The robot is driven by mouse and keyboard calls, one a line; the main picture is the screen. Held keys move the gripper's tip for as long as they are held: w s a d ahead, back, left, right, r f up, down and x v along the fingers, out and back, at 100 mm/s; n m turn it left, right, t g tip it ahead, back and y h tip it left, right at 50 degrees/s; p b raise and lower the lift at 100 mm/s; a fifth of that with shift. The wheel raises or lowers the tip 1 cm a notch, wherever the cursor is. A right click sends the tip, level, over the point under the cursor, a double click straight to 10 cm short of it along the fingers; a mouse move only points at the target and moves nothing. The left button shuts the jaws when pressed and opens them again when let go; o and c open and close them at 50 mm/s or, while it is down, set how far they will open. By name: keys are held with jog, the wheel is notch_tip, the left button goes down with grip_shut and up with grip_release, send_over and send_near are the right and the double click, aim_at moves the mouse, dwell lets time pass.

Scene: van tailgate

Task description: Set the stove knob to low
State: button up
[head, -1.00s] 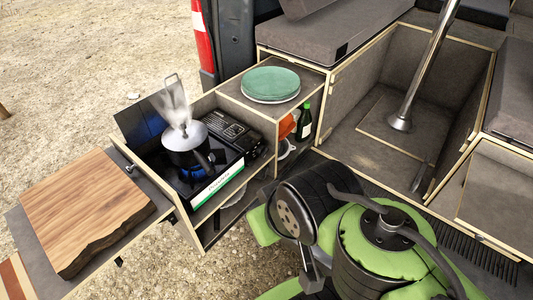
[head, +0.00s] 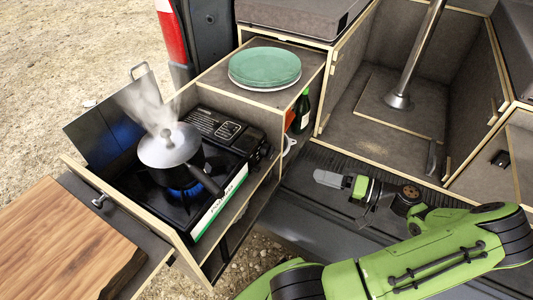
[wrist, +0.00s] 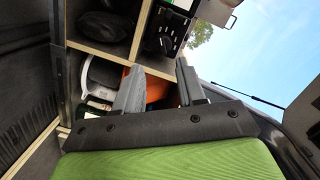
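The black camping stove (head: 182,213) sits in the pull-out kitchen box, its blue flame lit under a steaming pot (head: 170,147). A dark round shape at the stove's right end appears to be the stove knob (head: 263,150); its setting is too small to read. Part of the stove (wrist: 172,28) shows at the top of the wrist view. My gripper (head: 322,178) is to the right of the stove, apart from it and pointing left. In the wrist view its two fingers (wrist: 158,86) stand apart with nothing held between them.
Green plates (head: 265,68) lie on the shelf top behind the stove. A green bottle (head: 302,110) stands in the compartment below. A wooden board (head: 60,245) lies at left. A metal post (head: 412,60) rises at right. The van floor around my gripper looks clear.

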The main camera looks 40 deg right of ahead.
jog(key=d+t+h, duration=0.1)
jog(key=b, duration=0.3)
send_near(268, 151)
jog(key=x, duration=0.6)
jog(key=shift+w+f+m+t, duration=0.3)
jog(key=shift+f, duration=0.1)
jog(key=shift+d, duration=0.1)
grip_shut()
